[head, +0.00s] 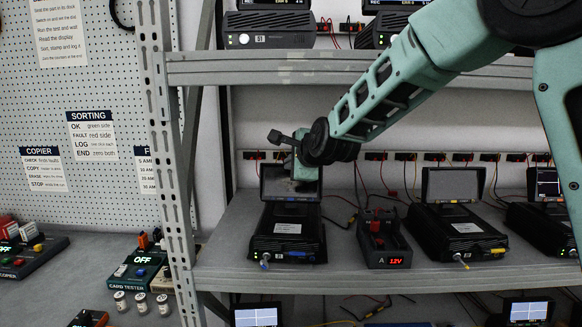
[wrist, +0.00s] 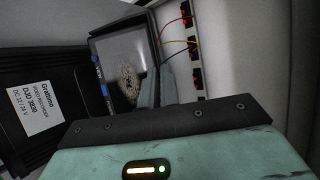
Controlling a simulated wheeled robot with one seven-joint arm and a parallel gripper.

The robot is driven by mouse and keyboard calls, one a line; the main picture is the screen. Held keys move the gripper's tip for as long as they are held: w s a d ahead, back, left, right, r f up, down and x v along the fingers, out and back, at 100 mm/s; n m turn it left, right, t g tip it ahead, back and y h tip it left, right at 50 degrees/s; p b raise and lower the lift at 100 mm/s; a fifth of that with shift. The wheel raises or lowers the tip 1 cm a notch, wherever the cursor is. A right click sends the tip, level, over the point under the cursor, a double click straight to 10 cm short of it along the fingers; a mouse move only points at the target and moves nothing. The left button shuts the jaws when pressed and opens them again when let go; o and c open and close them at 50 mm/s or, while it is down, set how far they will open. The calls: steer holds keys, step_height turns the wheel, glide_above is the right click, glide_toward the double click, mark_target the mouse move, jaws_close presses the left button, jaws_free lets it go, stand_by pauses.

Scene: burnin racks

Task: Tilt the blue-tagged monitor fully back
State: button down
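The monitor (head: 277,182) with a blue tag stands raised on a black recorder unit (head: 288,232) at the left of the middle shelf. A blue mark shows at the unit's front. In the wrist view the monitor's screen (wrist: 112,62) is dark grey with a pale, speckled reflection, and a blue tag (wrist: 104,90) is on its edge. My gripper (head: 302,172) is at the monitor's upper right in the head view and hides part of it. In the wrist view its fingers (wrist: 158,88) are close together with nothing between them, beside the screen. Contact is unclear.
A 12V supply (head: 388,240) and a yellow-tagged recorder (head: 458,235) with its raised monitor (head: 453,185) stand to the right. Red sockets (wrist: 193,50) and loose wires line the back wall. The upper shelf (head: 330,68) and rack post (head: 172,160) bound the space.

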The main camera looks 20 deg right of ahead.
steer(key=shift+w+d+f+b, duration=0.1)
steer(key=shift+w+d+b, duration=0.2)
steer(key=shift+w+b, duration=0.4)
steer(key=shift+w+d+r, duration=0.1)
steer(key=shift+w+r, duration=0.1)
steer(key=shift+r, duration=0.05)
steer(key=c, duration=1.6)
jaws_free()
steer(key=shift+c, duration=0.2)
steer(key=shift+f, duration=0.1)
steer(key=shift+s, duration=0.15)
steer(key=p+v, duration=0.3)
steer(key=v, duration=1.4)
